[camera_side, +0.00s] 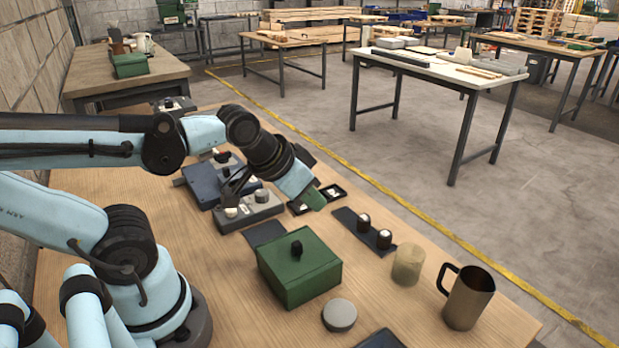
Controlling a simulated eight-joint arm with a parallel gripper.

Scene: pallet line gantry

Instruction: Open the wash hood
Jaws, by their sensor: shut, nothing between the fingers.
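A green box (300,272) with a black knob (296,248) on its flat lid stands in the middle of the wooden bench, and its lid is down. It may be the wash hood, but I cannot tell for sure. My gripper (313,198) hangs tilted beyond the green box, above the bench and apart from the box. It is shut and empty. Its tip looks green. My arm comes in from the left and hides part of the bench behind it.
A grey box with knobs (249,212) and a dark blue box (203,185) stand left of my gripper. A dark strip with two domed pieces (364,236) lies right. A beige cylinder (408,264), metal mug (468,298) and grey disc (340,315) stand nearer the front.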

